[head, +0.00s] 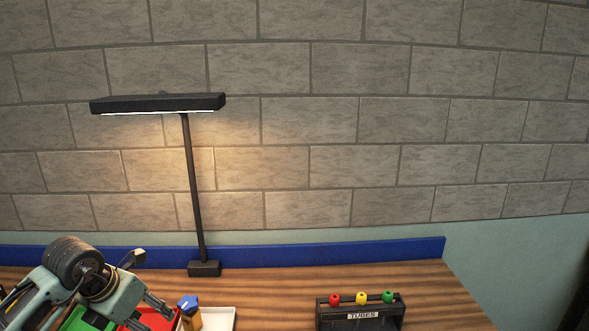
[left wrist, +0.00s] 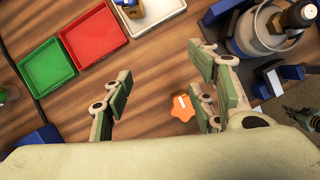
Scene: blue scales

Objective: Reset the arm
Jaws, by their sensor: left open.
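My left arm comes in at the lower left of the head view. Its gripper (head: 160,306) is above the trays at the table's left part, partly cut off by the frame. In the left wrist view the left gripper (left wrist: 160,80) has its fingers wide apart, with nothing held between them. A small orange piece (left wrist: 182,107) with a white mark lies on the wooden table, seen beside the right-hand fingers and apart from them.
A green tray (left wrist: 46,68), a red tray (left wrist: 92,42) and a white tray (left wrist: 163,12) stand in a row.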

